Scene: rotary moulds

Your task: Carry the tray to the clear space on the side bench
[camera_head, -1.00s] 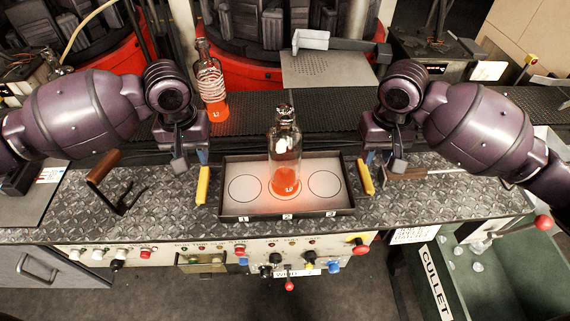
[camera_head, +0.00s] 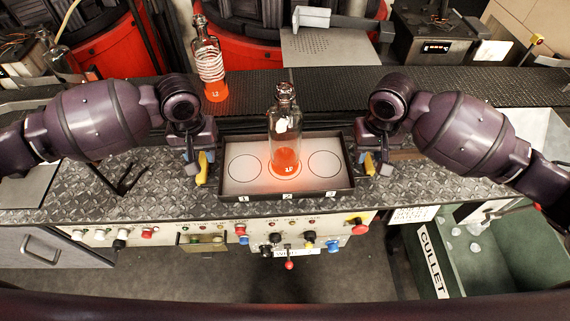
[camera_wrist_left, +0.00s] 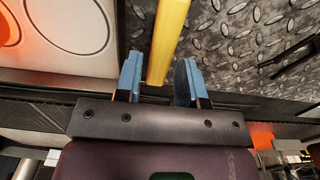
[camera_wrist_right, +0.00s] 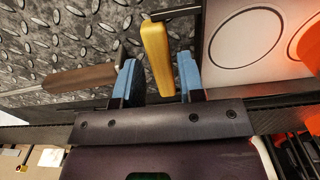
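The dark-rimmed tray (camera_head: 287,201) lies on the patterned metal bench top, with a pale floor and circles numbered 1, 2 and 3. A clear bottle with a glowing orange base (camera_head: 286,150) stands upright on circle 2. Yellow handles stick out at both tray sides: the left handle (camera_wrist_left: 168,38) and the right handle (camera_wrist_right: 158,58). My left gripper (camera_wrist_left: 158,72) is open, with the left handle's end between its blue fingertips. My right gripper (camera_wrist_right: 158,72) is open, its fingers either side of the right handle. I cannot tell whether any finger touches a handle.
Another orange-based bottle (camera_head: 210,68) with white coils stands on the dark conveyor (camera_head: 320,92) behind. A control panel (camera_head: 210,237) fronts the bench. A green cullet bin (camera_head: 455,270) is at the lower right. A wooden-handled tool (camera_wrist_right: 80,78) lies near the right handle.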

